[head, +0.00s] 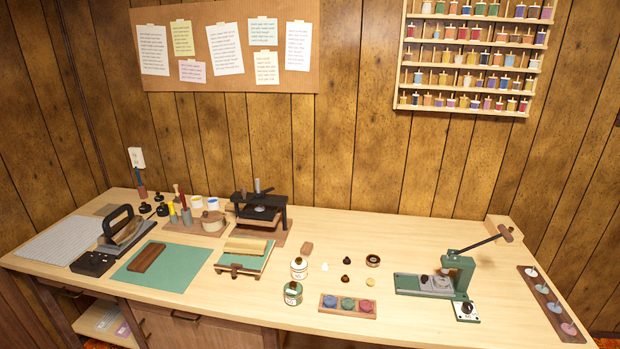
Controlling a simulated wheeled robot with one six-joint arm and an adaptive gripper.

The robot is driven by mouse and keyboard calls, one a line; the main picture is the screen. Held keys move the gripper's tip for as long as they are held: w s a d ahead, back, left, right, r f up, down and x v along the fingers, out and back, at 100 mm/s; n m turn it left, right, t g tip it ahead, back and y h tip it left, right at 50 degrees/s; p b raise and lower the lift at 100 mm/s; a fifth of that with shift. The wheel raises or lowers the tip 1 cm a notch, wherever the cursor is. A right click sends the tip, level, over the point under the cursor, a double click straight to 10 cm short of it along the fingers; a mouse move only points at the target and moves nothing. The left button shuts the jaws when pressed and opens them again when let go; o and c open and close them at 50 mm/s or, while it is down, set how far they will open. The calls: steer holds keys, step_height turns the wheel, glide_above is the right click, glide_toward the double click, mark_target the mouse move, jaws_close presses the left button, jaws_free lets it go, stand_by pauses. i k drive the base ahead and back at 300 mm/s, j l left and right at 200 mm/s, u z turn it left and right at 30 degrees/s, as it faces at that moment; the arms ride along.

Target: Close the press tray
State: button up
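Two presses stand on the workbench, and I cannot tell for sure which has the press tray. At the right, a green press (457,270) has a long dark lever with a wooden handle (505,234) raised up to the right. A grey plate (428,281) with small round pieces lies on its green base, left of the column. Whether this plate slides is too small to tell. My gripper is not in view.
A wooden holder with coloured discs (348,306), small jars (293,293) and a dark strip with discs (549,303) are nearby. A green mat (185,262) and iron-like tool (125,230) lie left.

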mark_target(250, 265)
steer(key=i+j, duration=0.15)
steer(key=j, duration=0.2)
steer(key=i+j, duration=0.15)
steer(key=j, duration=0.25)
steer(key=i+j, duration=0.15)
steer(key=j, duration=0.2)
steer(key=i+j+z, duration=0.1)
steer(key=j, duration=0.25)
steer(key=i, duration=0.05)
